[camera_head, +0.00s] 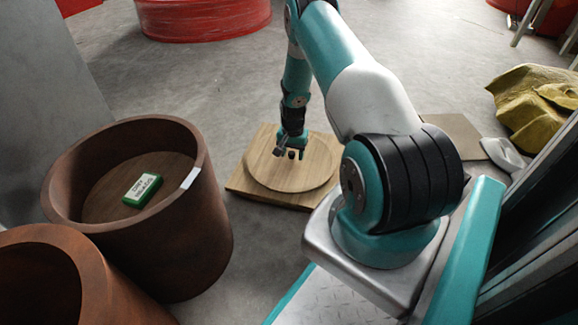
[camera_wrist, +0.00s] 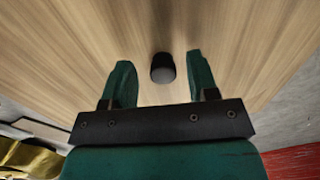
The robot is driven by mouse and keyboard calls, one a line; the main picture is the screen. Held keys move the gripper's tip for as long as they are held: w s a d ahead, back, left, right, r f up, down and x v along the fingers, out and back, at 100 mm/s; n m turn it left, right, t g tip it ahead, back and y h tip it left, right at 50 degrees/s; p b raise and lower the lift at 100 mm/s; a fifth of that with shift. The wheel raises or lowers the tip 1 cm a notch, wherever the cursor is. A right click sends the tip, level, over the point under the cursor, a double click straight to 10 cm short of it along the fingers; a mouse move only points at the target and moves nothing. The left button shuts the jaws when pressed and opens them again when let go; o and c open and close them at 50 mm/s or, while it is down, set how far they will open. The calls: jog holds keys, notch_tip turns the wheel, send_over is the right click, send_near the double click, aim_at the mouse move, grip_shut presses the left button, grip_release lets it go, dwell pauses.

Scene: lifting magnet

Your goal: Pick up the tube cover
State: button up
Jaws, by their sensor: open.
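The tube cover (camera_head: 312,171) appears to be a round light-wood disc lying flat on a square wooden board (camera_head: 240,181). Its wood grain (camera_wrist: 60,60) fills most of the wrist view. A short black knob (camera_wrist: 163,70) stands on the wood. My gripper (camera_head: 291,152) is low over the disc in the head view. In the wrist view my gripper (camera_wrist: 159,60) has its two green fingers apart, with the knob between them. Gaps show on both sides of the knob. Whether the fingertips touch the disc is unclear.
Two brown tubes stand at left: an open one (camera_head: 190,235) with a green-and-white box (camera_head: 142,190) inside, and a nearer one (camera_head: 100,290), partly cut off. A yellow crumpled sack (camera_head: 535,105) and a flat brown sheet (camera_head: 455,135) lie at right. Grey floor is clear behind the board.

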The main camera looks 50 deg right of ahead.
jog(key=shift+r, duration=0.1)
grip_shut()
jog(key=shift+r, duration=0.1)
